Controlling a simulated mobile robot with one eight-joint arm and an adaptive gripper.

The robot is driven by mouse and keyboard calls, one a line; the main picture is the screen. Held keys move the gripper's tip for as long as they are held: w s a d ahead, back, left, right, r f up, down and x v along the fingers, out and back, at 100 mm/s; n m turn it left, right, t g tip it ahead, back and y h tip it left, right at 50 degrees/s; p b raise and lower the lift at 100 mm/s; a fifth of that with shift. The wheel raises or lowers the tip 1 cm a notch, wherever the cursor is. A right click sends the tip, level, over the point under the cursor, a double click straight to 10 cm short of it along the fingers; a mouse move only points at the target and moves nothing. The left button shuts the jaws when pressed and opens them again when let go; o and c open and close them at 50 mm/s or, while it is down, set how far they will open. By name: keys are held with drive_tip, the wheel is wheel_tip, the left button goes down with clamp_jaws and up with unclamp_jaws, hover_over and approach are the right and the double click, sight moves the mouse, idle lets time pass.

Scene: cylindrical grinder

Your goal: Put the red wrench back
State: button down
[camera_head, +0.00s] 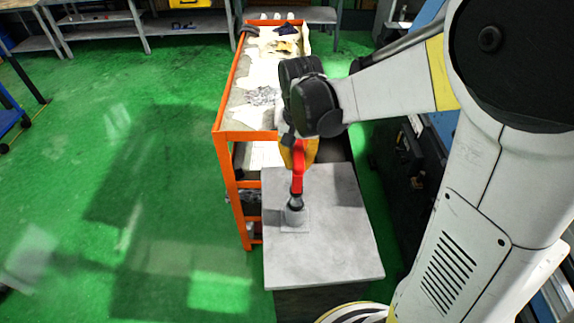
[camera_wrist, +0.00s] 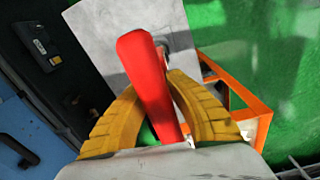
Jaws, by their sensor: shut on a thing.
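The red wrench (camera_head: 297,172) stands roughly upright over a grey table (camera_head: 345,240), its dark lower end at a small light grey holder (camera_head: 294,218). I cannot tell whether that end rests in the holder or just above it. My gripper (camera_head: 299,150) is shut on the wrench's upper part from above, with yellow fingers on both sides. In the wrist view the red handle (camera_wrist: 146,80) runs between the two yellow fingers (camera_wrist: 158,110), and the grey table top (camera_wrist: 105,35) lies beyond. The wrench's far end is mostly hidden there.
An orange-framed cart (camera_head: 228,130) with cloths and papers on top stands behind the grey table. A dark machine (camera_head: 408,150) is close on the right. Green floor (camera_head: 130,200) is open on the left. Grey shelves (camera_head: 110,25) stand at the back.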

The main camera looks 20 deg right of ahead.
sight(297, 183)
wheel_tip(297, 183, down, 9)
drive_tip(key=shift+w+r+b, duration=0.1)
drive_tip(key=shift+b, duration=0.6)
drive_tip(key=c, duration=1.4)
unclamp_jaws()
